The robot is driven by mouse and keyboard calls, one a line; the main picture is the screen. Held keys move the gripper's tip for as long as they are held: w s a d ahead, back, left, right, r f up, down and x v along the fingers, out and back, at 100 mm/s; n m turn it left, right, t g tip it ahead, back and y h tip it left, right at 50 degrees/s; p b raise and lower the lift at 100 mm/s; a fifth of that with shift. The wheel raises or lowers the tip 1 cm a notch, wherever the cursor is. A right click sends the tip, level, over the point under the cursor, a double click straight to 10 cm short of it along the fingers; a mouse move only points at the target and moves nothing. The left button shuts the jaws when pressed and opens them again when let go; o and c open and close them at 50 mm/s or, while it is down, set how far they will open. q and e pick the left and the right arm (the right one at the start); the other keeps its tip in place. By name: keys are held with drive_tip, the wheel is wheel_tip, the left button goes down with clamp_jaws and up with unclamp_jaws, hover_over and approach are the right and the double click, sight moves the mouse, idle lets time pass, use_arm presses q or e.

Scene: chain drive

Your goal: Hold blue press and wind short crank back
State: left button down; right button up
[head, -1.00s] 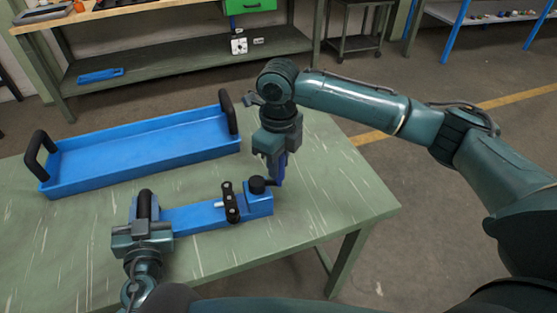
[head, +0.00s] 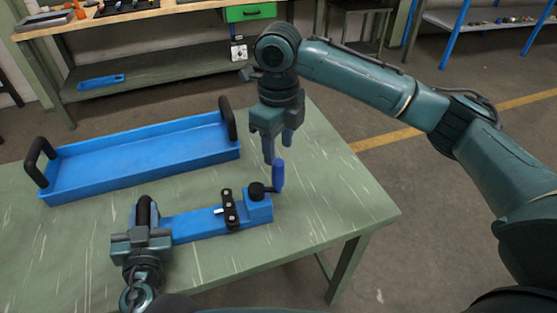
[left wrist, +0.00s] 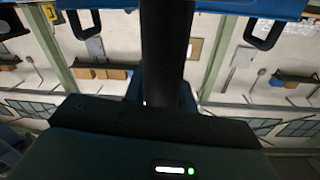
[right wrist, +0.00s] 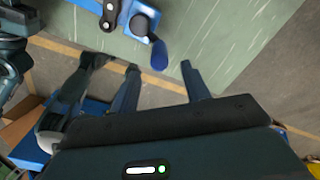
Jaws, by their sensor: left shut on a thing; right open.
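The blue press (head: 195,224) lies on the green table, with a black chain link piece (head: 229,209) across it. At its right end is the short crank, with a black hub (head: 257,191) and an upright blue handle (head: 278,176). My left gripper (head: 143,232) is shut on the press's black handle (head: 144,211) at the left end; a black bar also fills the left wrist view (left wrist: 166,50). My right gripper (head: 278,153) is open just above the crank handle, apart from it. In the right wrist view the crank handle (right wrist: 159,55) shows beyond the open fingertips (right wrist: 159,66).
A blue tray (head: 140,178) with black end handles stands behind the press on the table (head: 340,200). The table's right part is clear. A workbench with a lower shelf (head: 170,75) stands beyond.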

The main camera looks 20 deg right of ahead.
use_arm(q)
drive_tip(key=shift+f, duration=0.1)
use_arm(e)
wheel_tip(320, 180, up, 5)
drive_tip(key=shift+r, duration=0.1)
idle(0.3)
use_arm(q)
drive_tip(key=c, duration=1.1)
unclamp_jaws()
drive_tip(key=shift+o, duration=0.2)
drive_tip(key=shift+s, duration=0.1)
